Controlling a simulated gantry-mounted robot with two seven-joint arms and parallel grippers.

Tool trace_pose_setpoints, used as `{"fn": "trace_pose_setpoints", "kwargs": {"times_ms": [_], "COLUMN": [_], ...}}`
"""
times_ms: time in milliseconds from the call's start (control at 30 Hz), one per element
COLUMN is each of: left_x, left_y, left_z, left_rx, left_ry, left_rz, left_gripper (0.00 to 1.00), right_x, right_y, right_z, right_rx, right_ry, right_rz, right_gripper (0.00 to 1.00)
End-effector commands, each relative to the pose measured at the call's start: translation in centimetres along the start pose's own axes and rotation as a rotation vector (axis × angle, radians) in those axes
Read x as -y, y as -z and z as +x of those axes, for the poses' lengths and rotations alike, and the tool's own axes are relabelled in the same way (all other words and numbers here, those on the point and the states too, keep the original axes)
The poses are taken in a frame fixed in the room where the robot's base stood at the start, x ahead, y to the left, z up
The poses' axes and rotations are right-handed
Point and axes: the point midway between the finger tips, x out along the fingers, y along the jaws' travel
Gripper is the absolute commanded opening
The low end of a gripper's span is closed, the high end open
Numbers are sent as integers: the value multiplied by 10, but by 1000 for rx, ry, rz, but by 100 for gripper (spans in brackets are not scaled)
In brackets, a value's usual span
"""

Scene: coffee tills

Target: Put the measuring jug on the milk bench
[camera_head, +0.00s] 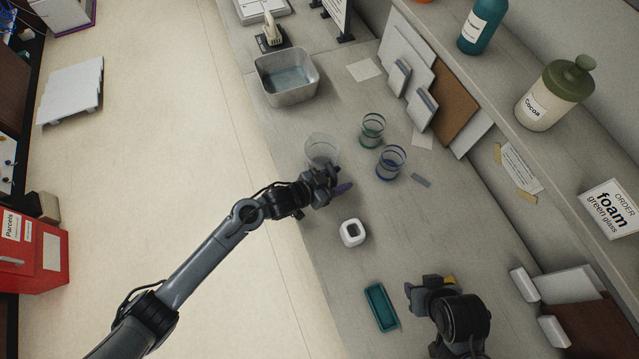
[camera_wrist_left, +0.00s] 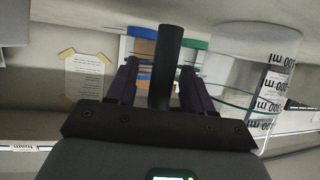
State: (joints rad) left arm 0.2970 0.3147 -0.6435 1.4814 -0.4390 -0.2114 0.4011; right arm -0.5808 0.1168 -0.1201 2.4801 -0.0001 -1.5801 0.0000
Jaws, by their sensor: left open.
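A clear measuring jug (camera_head: 321,146) stands on the grey counter (camera_head: 325,270) in the head view. Its side with upside-down ml marks fills the right of the left wrist view (camera_wrist_left: 267,85). My left gripper (camera_head: 337,187) is open beside the jug, at its near side, and partly covers its lower edge. In the left wrist view, a dark upright bar (camera_wrist_left: 165,68) shows between the two purple-grey fingers; I cannot tell whether it belongs to the jug. My right gripper (camera_head: 430,285) is at the lower right, its jaw gap unclear. I see no label naming a milk bench.
A glass with green (camera_head: 372,129) and a glass with blue (camera_head: 390,162) stand right of the jug. A metal tub (camera_head: 287,92) is behind it. A white square item (camera_head: 353,233) and a teal tray (camera_head: 380,306) lie nearer. A shelf with a cocoa bottle (camera_head: 548,97) runs along the right.

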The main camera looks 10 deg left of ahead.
Motion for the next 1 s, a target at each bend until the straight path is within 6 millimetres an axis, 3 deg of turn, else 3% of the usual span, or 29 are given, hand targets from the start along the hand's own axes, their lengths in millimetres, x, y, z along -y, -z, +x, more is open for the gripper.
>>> {"fn": "trace_pose_setpoints", "kwargs": {"times_ms": [600, 1000], "left_x": [0, -6], "left_y": [-2, -2], "left_z": [-100, -120], "left_rx": [3, 39], "left_ry": [0, 90], "left_rz": [-1, -13], "left_gripper": [52, 52], "right_x": [-1, 0], "right_y": [0, 0], "right_z": [1, 1], "right_rx": [0, -1], "right_ry": [-5, 2], "right_rz": [-6, 2], "right_gripper": [43, 43]}}
